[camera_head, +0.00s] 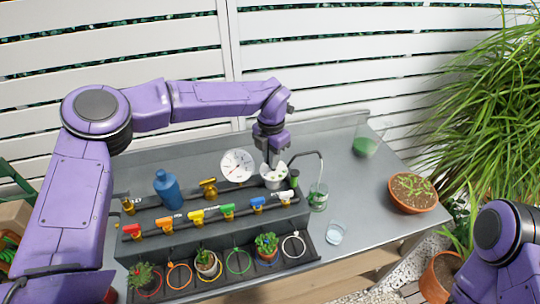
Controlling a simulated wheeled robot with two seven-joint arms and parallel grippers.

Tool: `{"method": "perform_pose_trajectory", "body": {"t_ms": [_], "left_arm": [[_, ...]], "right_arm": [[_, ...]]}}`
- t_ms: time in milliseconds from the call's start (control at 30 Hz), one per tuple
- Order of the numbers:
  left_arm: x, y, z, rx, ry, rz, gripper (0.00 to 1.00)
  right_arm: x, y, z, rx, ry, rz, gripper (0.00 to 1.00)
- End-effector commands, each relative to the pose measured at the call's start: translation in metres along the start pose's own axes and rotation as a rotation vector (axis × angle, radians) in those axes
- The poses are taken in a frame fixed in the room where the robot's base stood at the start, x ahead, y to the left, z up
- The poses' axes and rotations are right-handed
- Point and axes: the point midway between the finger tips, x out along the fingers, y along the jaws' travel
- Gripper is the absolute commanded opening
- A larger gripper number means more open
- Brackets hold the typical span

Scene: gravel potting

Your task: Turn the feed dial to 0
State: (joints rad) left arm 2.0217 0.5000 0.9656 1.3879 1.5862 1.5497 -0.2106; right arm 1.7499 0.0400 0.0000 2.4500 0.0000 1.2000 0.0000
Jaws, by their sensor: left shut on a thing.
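My left gripper (270,157) points down over the feed dial (274,180), a pale round dial with coloured marks at the back right of the grey valve bench. The gripper is shut on the dial's knob, which its fingers hide. The dial's reading is too small to make out. A white round gauge (238,166) with a needle stands upright just left of the dial. My right arm shows at the lower right corner, and its gripper is out of view.
Coloured valves (196,216) line the bench, with a blue bottle (167,190) behind. Small pots and coloured rings fill the front tray (205,285). A curved spout, a glass (318,197), a cup (334,234), a green beaker (364,147) and a seedling pot (411,192) stand right.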

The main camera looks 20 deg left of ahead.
Motion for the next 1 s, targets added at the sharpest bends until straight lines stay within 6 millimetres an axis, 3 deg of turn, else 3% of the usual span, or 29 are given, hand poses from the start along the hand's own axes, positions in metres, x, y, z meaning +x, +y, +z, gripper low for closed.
{"method": "perform_pose_trajectory", "body": {"t_ms": [433,467,533,867,1000], "left_arm": [[0.006,-0.003,-0.003,0.016,0.013,-0.004,0.0],[0.006,-0.003,-0.003,0.016,0.013,-0.004,0.17],[0.006,-0.003,-0.003,0.016,0.013,-0.004,0.39],[-0.001,0.0,-0.001,0.011,0.003,-0.001,0.39],[-0.023,-0.001,0.0,0.011,0.0,0.0,0.39]], "right_arm": [[0.0,0.0,0.0,0.0,0.0,0.0,0.43],[0.0,0.0,0.0,0.0,0.0,0.0,0.43],[0.0,0.0,0.0,0.0,0.0,0.0,0.43],[0.001,0.0,0.001,0.0,0.0,0.0,0.43],[0.011,-0.001,0.004,0.0,0.0,0.0,0.43]]}}
